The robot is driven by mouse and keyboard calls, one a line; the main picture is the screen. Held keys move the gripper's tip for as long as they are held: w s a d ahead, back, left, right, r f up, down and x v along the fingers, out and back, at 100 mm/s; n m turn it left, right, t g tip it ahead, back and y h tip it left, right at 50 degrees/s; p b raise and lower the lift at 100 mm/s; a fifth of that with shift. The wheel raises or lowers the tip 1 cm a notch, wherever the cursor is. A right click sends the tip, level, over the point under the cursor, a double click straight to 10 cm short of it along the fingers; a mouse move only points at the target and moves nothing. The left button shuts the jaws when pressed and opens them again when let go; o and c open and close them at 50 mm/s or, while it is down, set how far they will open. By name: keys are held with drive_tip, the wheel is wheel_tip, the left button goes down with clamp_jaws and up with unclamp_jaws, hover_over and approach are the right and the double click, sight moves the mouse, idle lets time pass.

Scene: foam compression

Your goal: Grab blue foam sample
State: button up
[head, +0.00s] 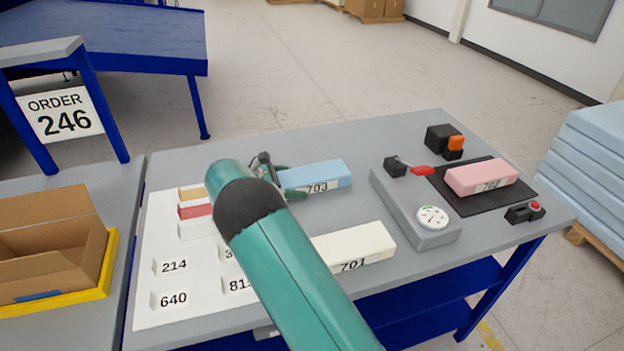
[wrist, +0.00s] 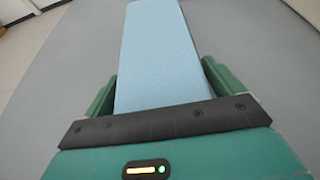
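The blue foam sample (head: 318,177), a long block marked 703, lies on the grey table just right of my gripper (head: 270,180) in the head view. My arm hides part of my gripper there. In the wrist view the blue foam (wrist: 160,55) runs lengthwise between the two green fingers of my gripper (wrist: 160,85). One finger is close along each long side. Whether the fingers press on the foam or stand just clear of it cannot be told.
A cream foam block (head: 355,245) marked 701 lies nearer the front. A pink block (head: 482,178) sits on a black mat at right, beside a grey gauge device (head: 415,215).

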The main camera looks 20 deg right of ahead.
drive_tip(key=c, duration=0.7)
drive_tip(key=shift+o, duration=0.2)
